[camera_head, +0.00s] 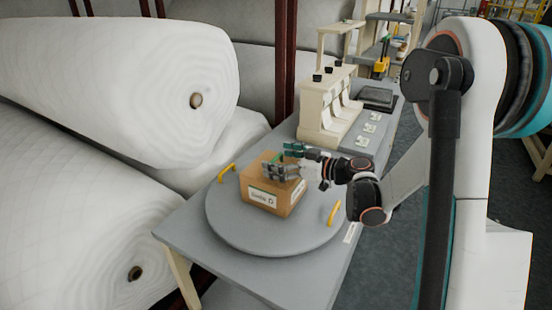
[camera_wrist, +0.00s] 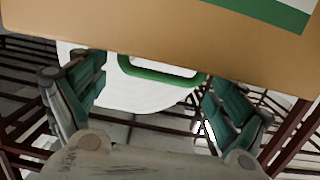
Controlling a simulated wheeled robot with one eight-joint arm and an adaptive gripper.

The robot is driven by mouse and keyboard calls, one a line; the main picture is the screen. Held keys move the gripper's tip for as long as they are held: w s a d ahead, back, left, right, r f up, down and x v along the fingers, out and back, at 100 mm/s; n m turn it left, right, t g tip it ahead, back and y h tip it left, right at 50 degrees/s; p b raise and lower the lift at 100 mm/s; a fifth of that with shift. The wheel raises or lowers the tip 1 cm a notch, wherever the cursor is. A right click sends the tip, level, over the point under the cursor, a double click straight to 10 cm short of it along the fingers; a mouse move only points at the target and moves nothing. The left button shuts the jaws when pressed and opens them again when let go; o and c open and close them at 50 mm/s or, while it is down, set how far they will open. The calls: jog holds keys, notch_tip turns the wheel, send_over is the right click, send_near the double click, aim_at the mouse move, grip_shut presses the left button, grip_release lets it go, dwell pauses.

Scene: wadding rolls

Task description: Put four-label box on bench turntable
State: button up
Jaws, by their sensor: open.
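The cardboard box (camera_head: 256,187) sits upright on the grey round bench turntable (camera_head: 235,228), a little left of its middle. A white label (camera_head: 262,197) with green print shows on its front face. A green handle (camera_wrist: 160,70) stands on the box's top edge. My gripper (camera_head: 281,160) is at the top of the box, coming from the right, with its fingers open. In the wrist view the box (camera_wrist: 180,30) fills the top, and the handle lies between the two spread fingers of my gripper (camera_wrist: 155,85). I cannot tell whether the fingers touch the handle.
The turntable has yellow handles at its left (camera_head: 227,173) and right (camera_head: 333,213), on a grey bench (camera_head: 190,222). A cream dispenser stand (camera_head: 325,112) and black tray (camera_head: 377,98) are behind. Large white wadding rolls (camera_head: 120,80) crowd the left side.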

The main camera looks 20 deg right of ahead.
jog(key=p+v, duration=0.2)
jog(key=v, duration=0.9)
jog(key=shift+s+d, duration=0.1)
jog(key=shift+d, duration=0.05)
